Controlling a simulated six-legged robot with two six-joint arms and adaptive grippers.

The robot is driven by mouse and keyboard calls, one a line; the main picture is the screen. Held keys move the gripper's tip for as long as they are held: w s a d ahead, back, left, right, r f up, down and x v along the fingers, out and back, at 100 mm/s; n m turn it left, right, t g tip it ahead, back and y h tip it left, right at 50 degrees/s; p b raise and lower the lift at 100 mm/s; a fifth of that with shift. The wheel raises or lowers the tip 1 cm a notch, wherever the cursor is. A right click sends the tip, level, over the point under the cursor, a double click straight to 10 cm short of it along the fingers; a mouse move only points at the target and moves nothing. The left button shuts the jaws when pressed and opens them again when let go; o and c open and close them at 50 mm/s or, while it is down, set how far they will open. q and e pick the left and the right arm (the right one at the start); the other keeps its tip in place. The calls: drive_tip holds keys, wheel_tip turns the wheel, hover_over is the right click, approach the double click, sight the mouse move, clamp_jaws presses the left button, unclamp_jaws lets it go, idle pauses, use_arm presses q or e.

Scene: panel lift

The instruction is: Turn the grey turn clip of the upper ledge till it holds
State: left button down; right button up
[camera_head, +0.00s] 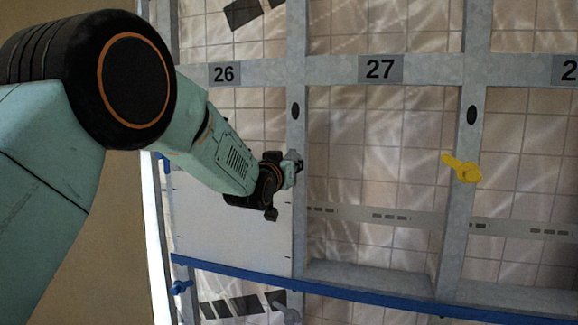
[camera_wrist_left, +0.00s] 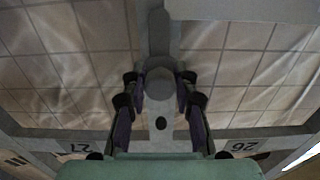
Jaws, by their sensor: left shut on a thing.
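My left gripper (camera_head: 293,168) is at the grey post between bays 26 and 27, in front of the upper part of a white panel (camera_head: 225,225). In the left wrist view its two fingers (camera_wrist_left: 159,88) are closed in from both sides on the grey turn clip (camera_wrist_left: 159,84), whose round grey head shows between them. The panel's edge also shows in the left wrist view (camera_wrist_left: 245,9), at the top right. My right gripper is not in view.
A blue ledge (camera_head: 370,293) runs below the panel, with a blue clip (camera_head: 180,287) at its left. Another grey clip (camera_head: 287,312) shows below the ledge. A yellow clip (camera_head: 463,169) is on the post to the right. Bay 27 is free of any panel.

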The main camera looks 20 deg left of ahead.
use_arm(q)
drive_tip(key=shift+r, duration=0.55)
drive_tip(key=c, duration=1.4)
unclamp_jaws()
drive_tip(key=shift+w, duration=0.1)
drive_tip(key=o, duration=0.4)
drive_tip(key=shift+f, duration=0.35)
drive_tip(key=shift+c, duration=0.2)
drive_tip(key=s, duration=1.2)
drive_tip(key=shift+a, duration=0.2)
drive_tip(key=shift+f, duration=0.15)
